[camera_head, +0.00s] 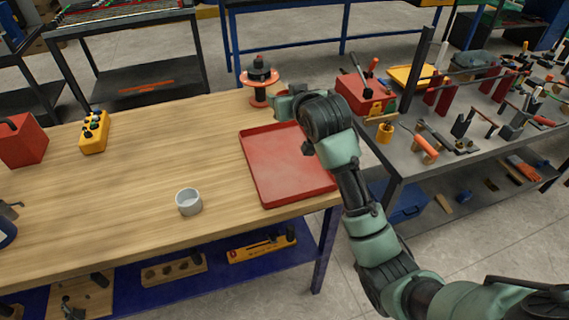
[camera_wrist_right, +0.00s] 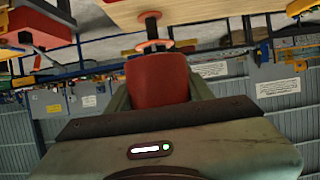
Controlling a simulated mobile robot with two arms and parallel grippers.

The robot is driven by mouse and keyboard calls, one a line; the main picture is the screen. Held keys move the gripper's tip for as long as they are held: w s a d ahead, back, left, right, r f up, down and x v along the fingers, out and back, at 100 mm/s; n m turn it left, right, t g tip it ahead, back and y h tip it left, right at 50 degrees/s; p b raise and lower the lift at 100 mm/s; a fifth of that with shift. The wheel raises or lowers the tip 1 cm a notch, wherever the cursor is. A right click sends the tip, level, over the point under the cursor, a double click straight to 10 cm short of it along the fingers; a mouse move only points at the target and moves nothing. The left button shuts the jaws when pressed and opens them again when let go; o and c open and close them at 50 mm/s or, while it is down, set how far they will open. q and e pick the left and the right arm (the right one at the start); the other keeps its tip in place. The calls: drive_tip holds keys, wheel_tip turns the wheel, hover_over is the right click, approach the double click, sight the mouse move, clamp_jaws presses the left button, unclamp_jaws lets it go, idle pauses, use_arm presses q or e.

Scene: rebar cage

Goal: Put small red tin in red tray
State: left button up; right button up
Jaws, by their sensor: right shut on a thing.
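The small red tin (camera_wrist_right: 158,80) shows in the right wrist view, between the two fingers of my right gripper (camera_wrist_right: 160,92), which is shut on it. In the head view my right gripper (camera_head: 283,104) is over the far right of the wooden table, beyond the back edge of the red tray; the tin cannot be made out there. The red tray (camera_head: 285,175) lies flat near the table's right edge, and its visible floor is empty. My right forearm passes over its right side and hides part of it. My left gripper is not in view.
An orange-red spool (camera_head: 259,79) stands at the table's back edge, close to my right gripper. A white cup (camera_head: 188,201) stands left of the tray. A yellow box (camera_head: 94,132) and a red box (camera_head: 22,141) are farther left. A cluttered grey bench (camera_head: 440,165) stands at right.

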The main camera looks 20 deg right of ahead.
drive_tip(key=p, duration=0.1)
hover_over(285, 163)
wheel_tip(285, 163, down, 15)
drive_tip(key=shift+f, duration=0.85)
wheel_tip(285, 163, down, 4)
drive_tip(key=shift+r, duration=0.1)
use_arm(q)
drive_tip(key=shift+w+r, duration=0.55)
use_arm(e)
drive_tip(key=shift+f, duration=0.2)
drive_tip(key=o, duration=1.4)
drive_tip(key=shift+c, duration=0.2)
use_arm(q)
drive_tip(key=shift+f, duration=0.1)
